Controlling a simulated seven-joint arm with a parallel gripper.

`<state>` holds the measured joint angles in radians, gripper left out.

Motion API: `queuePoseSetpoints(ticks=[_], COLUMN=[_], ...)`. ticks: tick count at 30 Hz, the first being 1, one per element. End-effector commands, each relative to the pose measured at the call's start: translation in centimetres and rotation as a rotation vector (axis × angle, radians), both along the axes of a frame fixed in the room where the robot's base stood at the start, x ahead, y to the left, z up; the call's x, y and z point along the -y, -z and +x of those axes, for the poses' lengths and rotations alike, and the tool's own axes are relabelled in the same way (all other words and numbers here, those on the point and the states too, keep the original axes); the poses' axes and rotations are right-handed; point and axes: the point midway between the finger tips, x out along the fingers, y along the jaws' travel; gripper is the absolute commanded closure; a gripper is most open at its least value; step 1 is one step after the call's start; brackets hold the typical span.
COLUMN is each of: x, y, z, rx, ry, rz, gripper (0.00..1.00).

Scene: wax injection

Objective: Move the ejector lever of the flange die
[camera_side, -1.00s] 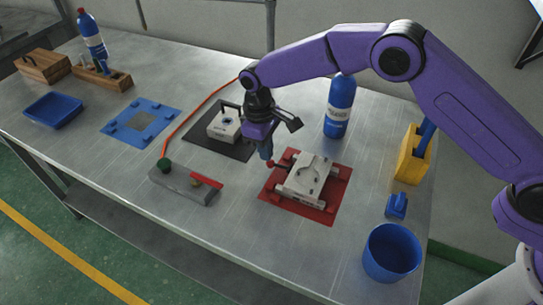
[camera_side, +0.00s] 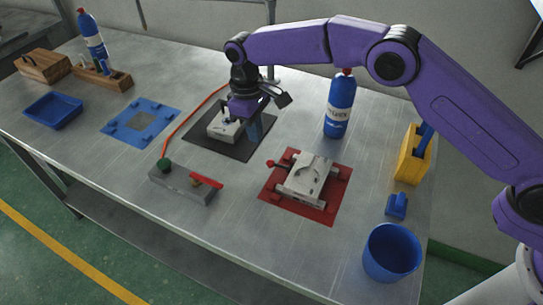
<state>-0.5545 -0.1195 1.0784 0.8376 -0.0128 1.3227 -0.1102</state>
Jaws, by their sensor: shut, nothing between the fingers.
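A pale die (camera_side: 307,176) sits on the red mat (camera_side: 322,217). A short lever with a red knob (camera_side: 271,163) sticks out from its left side. A second pale block-shaped die (camera_side: 223,126) with a dark handle sits on the dark mat (camera_side: 235,151); I cannot tell from labels which is the flange die. My gripper (camera_side: 256,135) is shut and empty. It hangs pointing down beside the right side of the second die, apart from the red knob. My wrist partly hides the second die.
A grey injector base (camera_side: 180,186) with a red handle and an orange hose lies in front. A blue bottle (camera_side: 340,108) stands behind the red mat. A yellow holder (camera_side: 412,157), a blue cup (camera_side: 391,252) and a small blue part (camera_side: 396,206) are at the right. A blue mat (camera_side: 163,117) lies left.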

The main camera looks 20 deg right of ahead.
Motion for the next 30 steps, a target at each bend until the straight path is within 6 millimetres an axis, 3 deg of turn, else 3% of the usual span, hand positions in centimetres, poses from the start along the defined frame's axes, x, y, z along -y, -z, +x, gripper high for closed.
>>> queuePoseSetpoints(ticks=[6,12,30], x=[-0.4,-0.5,-0.5], y=[-4.6,-6.6,-7.5], z=[0.4,0.5,0.5], rx=[0.003,0.0,-0.001], ry=[0.0,0.0,0.0], rz=[0.003,0.0,-0.001], gripper=[1.0,1.0,1.0])
